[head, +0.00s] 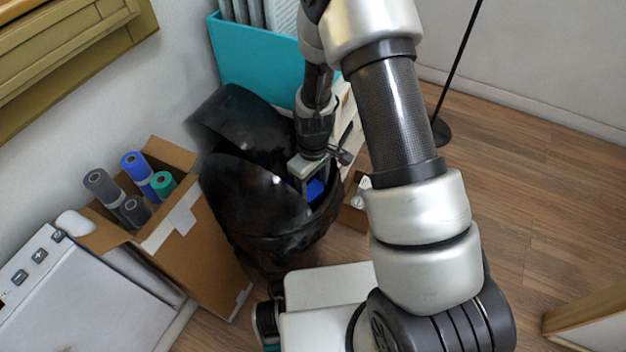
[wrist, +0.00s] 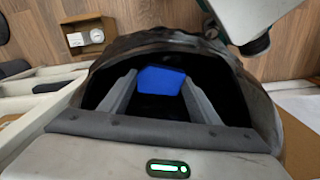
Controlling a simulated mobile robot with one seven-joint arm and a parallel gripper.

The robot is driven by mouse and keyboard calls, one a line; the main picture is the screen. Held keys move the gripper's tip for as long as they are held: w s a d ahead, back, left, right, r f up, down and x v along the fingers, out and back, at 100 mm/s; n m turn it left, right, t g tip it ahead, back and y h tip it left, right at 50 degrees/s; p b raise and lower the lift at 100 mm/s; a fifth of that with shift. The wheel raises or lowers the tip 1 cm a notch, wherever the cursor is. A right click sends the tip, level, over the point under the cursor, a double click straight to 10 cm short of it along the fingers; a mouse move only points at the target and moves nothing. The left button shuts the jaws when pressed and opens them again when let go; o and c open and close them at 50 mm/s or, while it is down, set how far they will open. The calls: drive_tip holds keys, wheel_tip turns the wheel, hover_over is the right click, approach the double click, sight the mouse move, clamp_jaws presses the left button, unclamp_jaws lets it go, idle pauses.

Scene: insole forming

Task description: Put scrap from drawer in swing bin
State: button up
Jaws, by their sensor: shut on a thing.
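The black swing bin (head: 250,200) stands in the middle of the head view, with a round opening under its dark, shiny lid. My gripper (head: 316,188) points down into the opening and is shut on a blue scrap (head: 316,191). In the wrist view the blue scrap (wrist: 160,80) sits between the two grey fingertips (wrist: 160,88), over the bin's dark inside. The bin's rim (wrist: 240,70) surrounds the fingers there. The bin's bottom is too dark to see. I cannot make out the drawer.
A cardboard box (head: 195,245) with several rolls stands left of the bin. A teal holder (head: 262,62) is behind it. Wooden floor (head: 520,170) is open at the right.

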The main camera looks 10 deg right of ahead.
drive_tip(key=shift+f, duration=0.25)
drive_tip(key=o, duration=1.1)
drive_tip(key=shift+r, duration=0.1)
wheel_tip(320, 180, up, 17)
drive_tip(key=p, duration=0.5)
drive_tip(key=shift+a+r, duration=0.1)
